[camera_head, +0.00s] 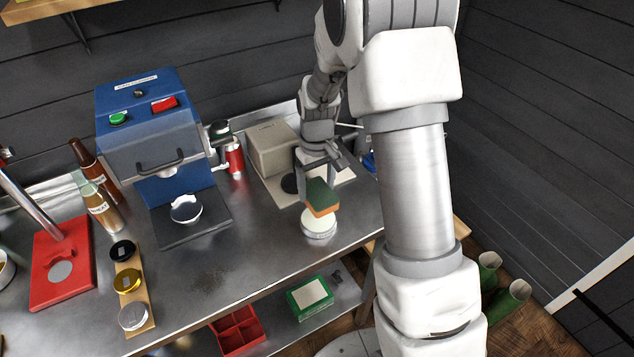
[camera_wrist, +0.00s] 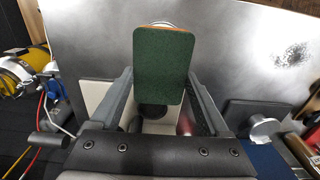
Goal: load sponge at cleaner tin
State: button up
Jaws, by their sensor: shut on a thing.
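A sponge with a green top and an orange underside (camera_head: 321,197) is held by my gripper (camera_head: 317,178). In the wrist view the green face of the sponge (camera_wrist: 163,65) lies between the two fingers of my gripper (camera_wrist: 161,85). A round white tin (camera_head: 319,226), likely the cleaner tin, stands on the steel bench. The sponge is over the tin's far upper side in the head view. I cannot tell whether they touch. The tin is mostly hidden behind the sponge in the wrist view.
A blue machine (camera_head: 150,120) stands left on the bench, with a red canister (camera_head: 234,158) beside it. A beige box (camera_head: 272,148) is behind the gripper. Brown bottles (camera_head: 102,205) and a wooden strip with several lids (camera_head: 143,286) are at left. The bench front is clear.

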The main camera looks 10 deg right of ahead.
aim_at(317, 202)
jog(key=shift+f+b, duration=1.85)
jog(key=shift+f, duration=1.05)
jog(key=shift+s+f+b, duration=0.1)
jog(key=shift+f+b, duration=0.4)
jog(key=shift+f, duration=0.1)
jog(key=shift+r, duration=0.1)
jog(key=shift+r+p, duration=2.3)
jog(key=shift+r, duration=1.2)
